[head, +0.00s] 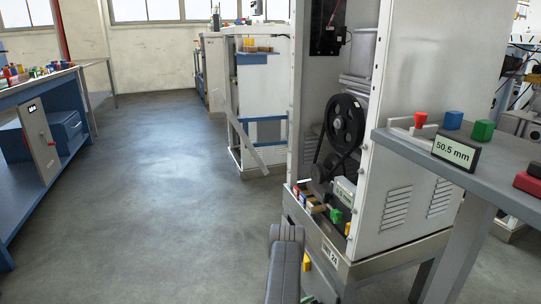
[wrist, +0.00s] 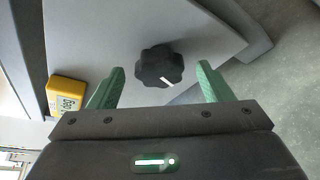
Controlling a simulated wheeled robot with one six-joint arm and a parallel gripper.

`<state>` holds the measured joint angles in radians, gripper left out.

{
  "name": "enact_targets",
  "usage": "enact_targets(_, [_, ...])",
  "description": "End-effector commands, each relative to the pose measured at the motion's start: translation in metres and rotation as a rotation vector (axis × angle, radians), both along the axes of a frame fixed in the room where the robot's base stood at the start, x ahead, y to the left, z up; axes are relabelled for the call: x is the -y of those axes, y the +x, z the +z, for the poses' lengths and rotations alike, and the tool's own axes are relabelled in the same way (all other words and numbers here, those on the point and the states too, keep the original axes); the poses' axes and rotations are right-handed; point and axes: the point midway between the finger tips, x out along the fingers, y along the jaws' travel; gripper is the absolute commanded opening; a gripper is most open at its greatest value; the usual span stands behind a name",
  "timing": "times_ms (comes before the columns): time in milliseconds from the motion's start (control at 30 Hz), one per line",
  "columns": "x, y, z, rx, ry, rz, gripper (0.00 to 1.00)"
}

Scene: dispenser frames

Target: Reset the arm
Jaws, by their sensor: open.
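My gripper (wrist: 160,68) shows in the wrist view with its two green fingers spread wide apart. Nothing is held between them. A black lobed knob (wrist: 159,66) with a white pointer line sits on a light grey surface and appears between the fingertips, with a visible gap on each side. How far the knob is beyond the fingertips, I cannot tell. In the head view, my grey arm (head: 285,262) reaches in at the bottom centre, low beside the machine cabinet. My gripper is mostly hidden or out of frame there.
An open white cabinet (head: 405,130) with a black pulley wheel (head: 345,121) stands right of centre. A grey shelf (head: 510,167) with a 50.5 mm display (head: 455,150) juts in at the right. A blue workbench (head: 50,85) stands left. The floor between is clear. A yellow meter (wrist: 66,94) shows in the wrist view.

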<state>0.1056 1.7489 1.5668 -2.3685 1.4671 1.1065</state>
Motion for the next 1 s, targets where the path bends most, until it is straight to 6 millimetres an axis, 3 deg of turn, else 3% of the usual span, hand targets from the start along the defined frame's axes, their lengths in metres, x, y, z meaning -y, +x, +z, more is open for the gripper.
enact_targets(300, [-0.042, -0.032, 0.014, -0.003, 0.000, 0.005, 0.73])
enact_targets(800, [-0.089, -0.070, 0.028, -0.002, 0.000, 0.003, 0.73])
enact_targets(867, [-0.094, -0.074, 0.029, -0.002, -0.001, 0.004, 0.73])
enact_targets(1000, [-0.079, -0.064, 0.022, 0.002, 0.001, -0.005, 0.73])
